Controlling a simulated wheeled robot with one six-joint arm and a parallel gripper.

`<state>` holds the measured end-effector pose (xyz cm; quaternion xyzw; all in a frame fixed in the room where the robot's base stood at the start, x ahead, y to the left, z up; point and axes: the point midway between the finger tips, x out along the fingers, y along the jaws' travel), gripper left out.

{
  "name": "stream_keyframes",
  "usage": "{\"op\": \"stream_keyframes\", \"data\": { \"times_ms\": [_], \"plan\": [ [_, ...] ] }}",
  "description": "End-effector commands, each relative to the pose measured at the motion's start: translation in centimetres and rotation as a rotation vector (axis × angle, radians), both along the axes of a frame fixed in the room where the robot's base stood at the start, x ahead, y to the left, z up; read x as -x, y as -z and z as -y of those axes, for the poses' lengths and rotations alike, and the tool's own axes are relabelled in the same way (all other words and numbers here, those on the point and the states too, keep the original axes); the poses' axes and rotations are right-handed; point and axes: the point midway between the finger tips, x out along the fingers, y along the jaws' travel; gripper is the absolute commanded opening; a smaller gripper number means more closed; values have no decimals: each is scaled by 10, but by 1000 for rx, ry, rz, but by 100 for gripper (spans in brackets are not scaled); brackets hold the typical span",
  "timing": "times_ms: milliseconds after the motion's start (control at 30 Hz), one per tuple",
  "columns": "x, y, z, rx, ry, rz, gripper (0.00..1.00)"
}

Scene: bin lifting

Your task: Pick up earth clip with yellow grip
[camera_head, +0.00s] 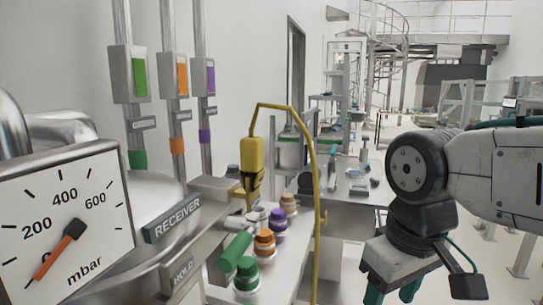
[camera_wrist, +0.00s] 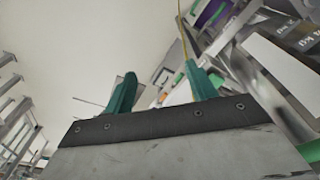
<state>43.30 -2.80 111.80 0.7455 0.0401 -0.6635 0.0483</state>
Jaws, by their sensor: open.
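The earth clip with its yellow grip (camera_head: 252,158) hangs upright near the middle of the head view, beside the receiver. A yellow cable rises from its top, bends over and runs down to the right. My gripper (camera_head: 392,290) is at the lower right of the head view, well apart from the clip, with its green fingers partly cut off by the frame edge. In the wrist view my gripper (camera_wrist: 160,90) shows two green fingers spread apart with nothing between them. The clip's grip is not clearly visible in the wrist view.
A pressure gauge (camera_head: 65,222) fills the lower left. Colored knobs in orange (camera_head: 264,243), purple (camera_head: 278,220) and green (camera_head: 246,272) stand below the clip. The yellow cable (camera_head: 316,170) hangs between clip and arm. A bench with small items (camera_head: 350,193) stands behind.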

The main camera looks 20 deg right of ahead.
Motion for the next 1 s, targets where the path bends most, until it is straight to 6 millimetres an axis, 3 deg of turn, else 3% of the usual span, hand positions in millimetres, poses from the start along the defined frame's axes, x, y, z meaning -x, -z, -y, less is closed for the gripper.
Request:
{"op": "stream_keyframes", "data": {
  "times_ms": [267,600,700,800,933,1000],
  "plan": [
    [-79,-99,-31,93,-727,3,56],
    [-177,-210,-99,235,-1765,-2,56],
    [-197,-232,-120,267,-2017,-8,56],
    [-207,-240,-139,257,-2217,-21,56],
    [-214,-248,-155,250,-2383,-29,56],
    [-208,-237,-160,185,-2418,-49,56]
  ]
}}
